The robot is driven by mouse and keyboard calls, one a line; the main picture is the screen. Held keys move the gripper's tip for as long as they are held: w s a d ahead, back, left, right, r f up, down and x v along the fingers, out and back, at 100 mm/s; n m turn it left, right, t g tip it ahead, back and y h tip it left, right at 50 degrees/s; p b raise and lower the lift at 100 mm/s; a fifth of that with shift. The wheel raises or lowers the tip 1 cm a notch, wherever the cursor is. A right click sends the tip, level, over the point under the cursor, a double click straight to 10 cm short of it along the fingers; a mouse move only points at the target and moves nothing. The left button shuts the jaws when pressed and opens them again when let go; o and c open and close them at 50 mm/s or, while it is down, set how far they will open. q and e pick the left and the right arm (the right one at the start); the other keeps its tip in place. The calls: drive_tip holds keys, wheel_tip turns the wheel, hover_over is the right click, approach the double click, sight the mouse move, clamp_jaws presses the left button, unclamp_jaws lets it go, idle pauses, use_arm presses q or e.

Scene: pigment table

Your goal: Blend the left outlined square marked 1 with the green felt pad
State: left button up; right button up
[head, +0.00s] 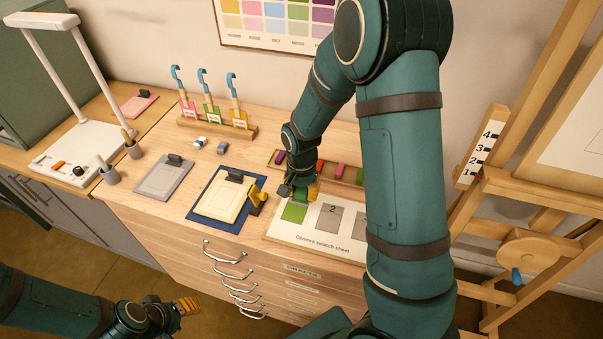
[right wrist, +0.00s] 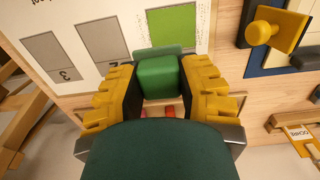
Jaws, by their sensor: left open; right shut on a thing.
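The swatch sheet (head: 280,230) lies on the drawer cabinet with a row of outlined squares. Its left square (head: 294,212) is filled green, with no number readable on it; squares 2 (head: 330,218) and 3 are grey. My right gripper (head: 300,192) is shut on the green felt pad (right wrist: 160,78), a green block between its yellow fingers in the right wrist view. The pad is at the back edge of the green square (right wrist: 172,26); I cannot tell whether it touches the sheet. Fine specks show beside that square. My left gripper (head: 187,306) is open and empty, low in front of the drawers.
A tray (head: 345,178) of coloured sticks stands behind the sheet. A yellow-knobbed tool (head: 257,198) and a cream pad on a blue board (head: 198,211) lie to the left. A rack (head: 243,132) with hooked tools is at the back. An easel (head: 540,190) stands right.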

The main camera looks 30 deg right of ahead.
sight(285, 211)
drive_tip(key=shift+s, duration=0.7)
drive_tip(key=shift+f, duration=0.1)
drive_tip(key=shift+a+f+b, duration=0.1)
drive_tip(key=shift+f+b, duration=0.6)
drive_tip(key=shift+f, duration=0.15)
drive_tip(key=shift+f+b, duration=1.3)
drive_tip(key=shift+f, duration=0.35)
drive_tip(key=shift+f+b, duration=0.7)
drive_tip(key=shift+f, duration=0.2)
drive_tip(key=shift+w+a+r, duration=0.1)
drive_tip(key=shift+w+a, duration=0.85)
drive_tip(key=shift+w, duration=0.15)
drive_tip(key=shift+w+a, duration=0.9)
drive_tip(key=shift+w, duration=0.15)
